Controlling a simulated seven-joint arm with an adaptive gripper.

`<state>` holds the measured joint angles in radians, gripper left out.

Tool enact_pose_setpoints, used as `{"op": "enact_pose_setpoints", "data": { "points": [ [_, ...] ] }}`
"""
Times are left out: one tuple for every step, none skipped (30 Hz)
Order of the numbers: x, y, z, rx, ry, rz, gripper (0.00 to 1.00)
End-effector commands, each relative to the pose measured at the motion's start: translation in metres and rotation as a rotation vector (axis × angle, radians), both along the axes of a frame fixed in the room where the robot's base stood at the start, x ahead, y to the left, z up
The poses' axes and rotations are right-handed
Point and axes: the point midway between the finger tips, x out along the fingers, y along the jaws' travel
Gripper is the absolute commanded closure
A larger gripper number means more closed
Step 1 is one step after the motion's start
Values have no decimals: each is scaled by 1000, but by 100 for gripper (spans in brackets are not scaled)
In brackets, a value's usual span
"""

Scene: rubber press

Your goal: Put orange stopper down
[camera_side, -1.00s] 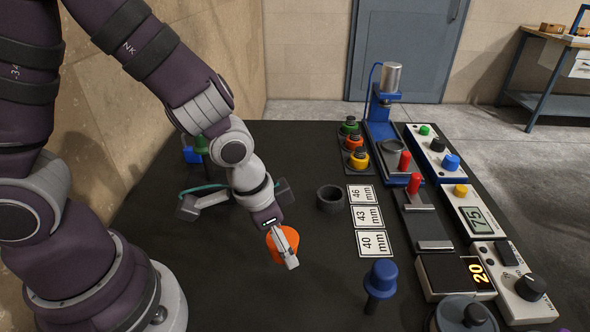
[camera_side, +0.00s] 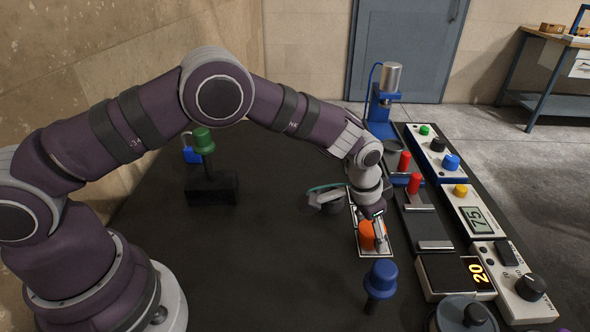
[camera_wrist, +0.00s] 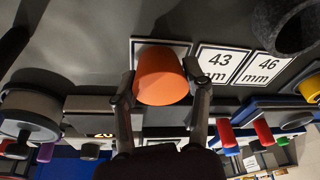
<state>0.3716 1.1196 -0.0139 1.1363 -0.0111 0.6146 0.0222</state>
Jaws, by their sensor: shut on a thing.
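My gripper (camera_side: 377,238) is shut on the orange stopper (camera_side: 367,234), low over the nearest white card (camera_side: 387,250) of the row. In the wrist view the stopper (camera_wrist: 161,76) sits between my two fingers (camera_wrist: 160,95). It covers most of a card (camera_wrist: 139,42) beside the 43 mm card (camera_wrist: 220,62) and the 46 mm card (camera_wrist: 262,68). I cannot tell whether the stopper touches the card. In the side view my wrist partly hides the other cards.
Red-handled fixtures (camera_side: 415,183) and a box reading 20 (camera_side: 455,275) lie right.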

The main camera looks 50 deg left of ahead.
Motion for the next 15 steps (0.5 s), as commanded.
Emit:
{"op": "enact_pose_setpoints", "data": {
  "points": [
    [0,0,-3,0,1,0,88],
    [0,0,-3,0,0,0,88],
    [0,0,-3,0,-1,0,88],
    [0,0,-3,0,-1,0,88],
    [0,0,-3,0,-1,0,88],
    [0,0,-3,0,-1,0,88],
    [0,0,-3,-1,-2,0,88],
    [0,0,-3,0,-1,0,88],
    [0,0,-4,0,-1,0,88],
    [0,0,-5,0,-1,0,88],
    [0,0,-6,-1,-2,0,88],
    [0,0,-5,-1,-2,0,47],
    [0,0,-5,-1,-2,0,44],
    [0,0,-5,-1,-2,0,40],
    [0,0,-5,-1,-2,0,34]
  ]
}}
